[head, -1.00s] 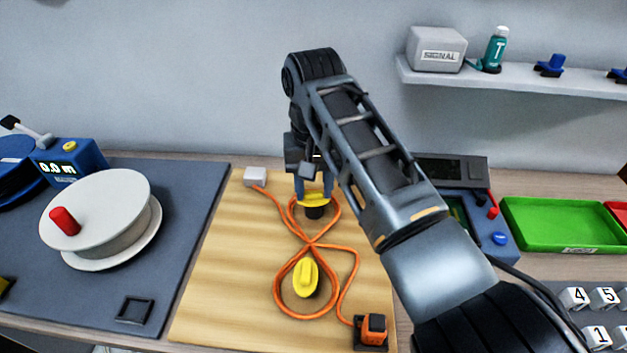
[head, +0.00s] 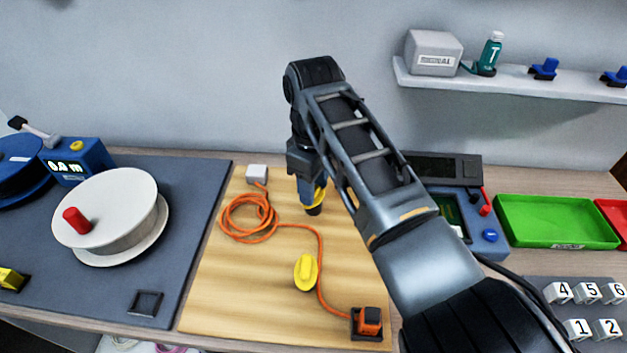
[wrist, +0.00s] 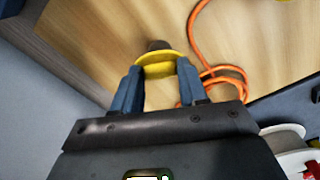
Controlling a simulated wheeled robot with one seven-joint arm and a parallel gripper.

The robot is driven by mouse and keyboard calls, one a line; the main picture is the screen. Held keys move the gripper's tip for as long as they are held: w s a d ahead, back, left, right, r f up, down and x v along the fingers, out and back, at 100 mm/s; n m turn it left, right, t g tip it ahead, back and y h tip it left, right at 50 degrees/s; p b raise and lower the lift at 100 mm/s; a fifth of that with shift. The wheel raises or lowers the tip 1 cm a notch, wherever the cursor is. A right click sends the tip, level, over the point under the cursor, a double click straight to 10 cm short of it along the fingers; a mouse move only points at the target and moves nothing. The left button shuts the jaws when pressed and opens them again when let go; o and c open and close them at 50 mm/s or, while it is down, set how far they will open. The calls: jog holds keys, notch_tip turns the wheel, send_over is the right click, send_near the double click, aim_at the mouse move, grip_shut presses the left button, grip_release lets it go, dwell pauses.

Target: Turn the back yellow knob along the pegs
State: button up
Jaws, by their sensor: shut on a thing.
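The back yellow knob (head: 316,205) stands on its dark post on the wooden board (head: 245,290). My gripper (wrist: 153,88) is shut on this knob, with a blue finger on either side in the wrist view, where the knob (wrist: 157,62) shows between them. In the head view my arm and fingers hide part of it. The front yellow knob (head: 306,272) stands free on the board. An orange cable (head: 246,218) lies in a loose coil to the left of the back knob, then runs past the front knob to an orange plug (head: 370,320).
A white box (head: 257,173) sits at the board's back left edge. A white reel (head: 105,212) with a red handle stands on the dark mat (head: 190,240) at left. A device with a screen (head: 455,215) and a green tray (head: 555,222) are at right.

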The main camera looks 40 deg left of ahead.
jog(key=n, duration=0.5)
jog(key=shift+r, duration=0.1)
jog(key=shift+a+n, duration=0.1)
jog(key=shift+n, duration=0.2)
dwell(0.4)
jog(key=o, duration=1.1)
jog(key=shift+c, duration=0.2)
notch_tip(320, 180, up, 8)
jog(key=shift+f+b, duration=0.15)
jog(key=shift+b, duration=0.4)
